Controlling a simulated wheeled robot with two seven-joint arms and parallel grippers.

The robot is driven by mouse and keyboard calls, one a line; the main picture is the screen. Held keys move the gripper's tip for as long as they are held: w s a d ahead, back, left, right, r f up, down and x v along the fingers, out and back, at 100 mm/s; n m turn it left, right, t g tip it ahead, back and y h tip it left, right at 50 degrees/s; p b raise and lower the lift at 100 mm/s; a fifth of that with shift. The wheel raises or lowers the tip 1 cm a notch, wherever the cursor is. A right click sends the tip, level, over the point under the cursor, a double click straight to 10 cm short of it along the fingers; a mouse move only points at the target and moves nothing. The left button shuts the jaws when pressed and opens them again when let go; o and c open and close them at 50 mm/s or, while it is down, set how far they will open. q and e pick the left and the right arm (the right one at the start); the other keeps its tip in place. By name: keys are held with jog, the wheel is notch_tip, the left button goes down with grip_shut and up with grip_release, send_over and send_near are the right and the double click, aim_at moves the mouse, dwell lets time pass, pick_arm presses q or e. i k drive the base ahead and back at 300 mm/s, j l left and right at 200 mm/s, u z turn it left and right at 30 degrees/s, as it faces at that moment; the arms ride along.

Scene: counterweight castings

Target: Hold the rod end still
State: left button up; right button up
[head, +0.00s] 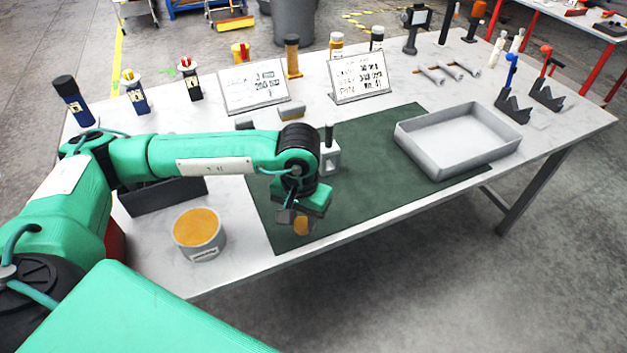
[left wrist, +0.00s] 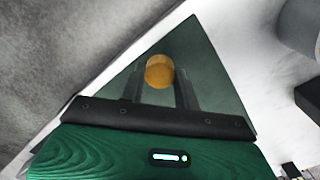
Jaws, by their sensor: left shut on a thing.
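My left gripper (head: 296,217) is over the front part of the dark green mat (head: 380,140), near the table's front edge. It is shut on an orange-brown round-ended piece (head: 302,227), which looks like the rod end. In the left wrist view the piece's round face (left wrist: 160,72) shows between the two dark fingers, with the mat behind it. The rest of the piece is hidden, and I cannot tell whether it touches the mat. My right gripper is not in view.
A white block with a dark post (head: 330,157) stands on the mat just behind my gripper. A grey tray (head: 425,162) is at the right. A round tub with an orange top (head: 199,240) is at the left front. Signs (head: 252,87) and bottles line the back.

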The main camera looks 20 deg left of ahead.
aim_at(329, 148)
jog(key=l+u, duration=0.35)
jog(key=k+l+u, duration=0.15)
jog(key=l+u, duration=0.2)
jog(key=k+l+u, duration=0.1)
jog(key=l+u, duration=0.2)
